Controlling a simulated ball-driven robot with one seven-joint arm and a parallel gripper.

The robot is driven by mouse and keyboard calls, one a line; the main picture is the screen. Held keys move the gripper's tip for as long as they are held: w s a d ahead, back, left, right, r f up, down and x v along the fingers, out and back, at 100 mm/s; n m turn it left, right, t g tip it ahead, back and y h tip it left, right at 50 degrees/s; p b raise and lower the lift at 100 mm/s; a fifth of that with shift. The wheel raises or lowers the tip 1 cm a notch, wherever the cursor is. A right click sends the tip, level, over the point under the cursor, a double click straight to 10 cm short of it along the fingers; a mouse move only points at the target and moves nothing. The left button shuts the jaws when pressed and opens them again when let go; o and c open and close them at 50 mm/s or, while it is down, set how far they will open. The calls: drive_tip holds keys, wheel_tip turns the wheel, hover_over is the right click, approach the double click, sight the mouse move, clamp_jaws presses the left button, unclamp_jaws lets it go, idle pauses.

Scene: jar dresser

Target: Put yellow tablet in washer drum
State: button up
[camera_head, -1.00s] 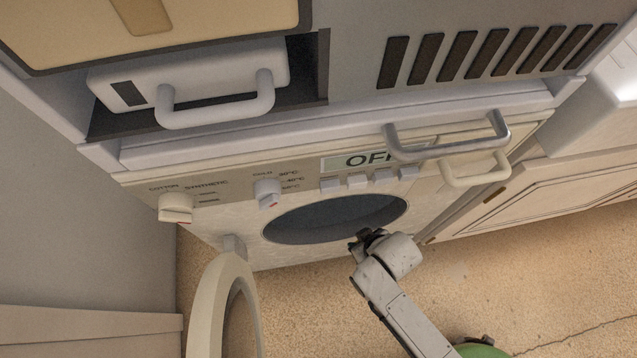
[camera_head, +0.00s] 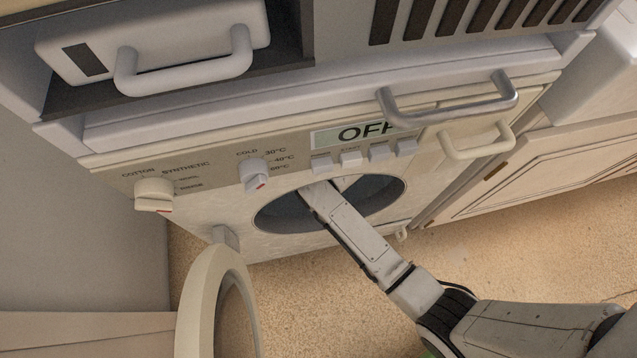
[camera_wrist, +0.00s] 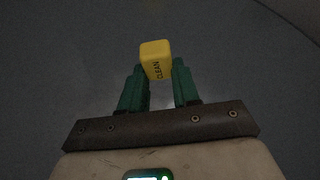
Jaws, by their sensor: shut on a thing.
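The washer (camera_head: 310,241) has a round front opening that shows the dark drum (camera_head: 384,195). Its round door (camera_head: 222,290) stands swung open at the lower left. My arm reaches in through the opening, and its end is hidden inside in the head view. In the wrist view my gripper (camera_wrist: 160,84) is shut on the yellow tablet (camera_wrist: 155,58), which has "CLEAN" on its face. The tablet sits between the green fingertips and sticks out past them. Dark grey drum wall surrounds it, and the gap between tablet and wall cannot be told.
The washer's panel has knobs (camera_head: 154,194), several buttons and a display (camera_head: 354,134) reading OFF. A metal handle (camera_head: 450,103) and a cream handle (camera_head: 476,141) stick out above and to the right of the opening. A white-handled drawer (camera_head: 160,45) is at upper left. Floor (camera_head: 540,240) is clear at right.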

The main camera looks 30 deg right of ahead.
wheel_tip(320, 180, down, 3)
drive_tip(key=shift+s+f+b, duration=0.1)
drive_tip(key=shift+s+b, duration=0.05)
drive_tip(key=shift+b, duration=0.3)
drive_tip(key=shift+f, duration=0.1)
drive_tip(key=shift+f, duration=0.35)
drive_tip(key=shift+f+b, duration=0.2)
drive_tip(key=shift+b, duration=0.1)
drive_tip(key=o, duration=1)
drive_tip(key=shift+r, duration=0.1)
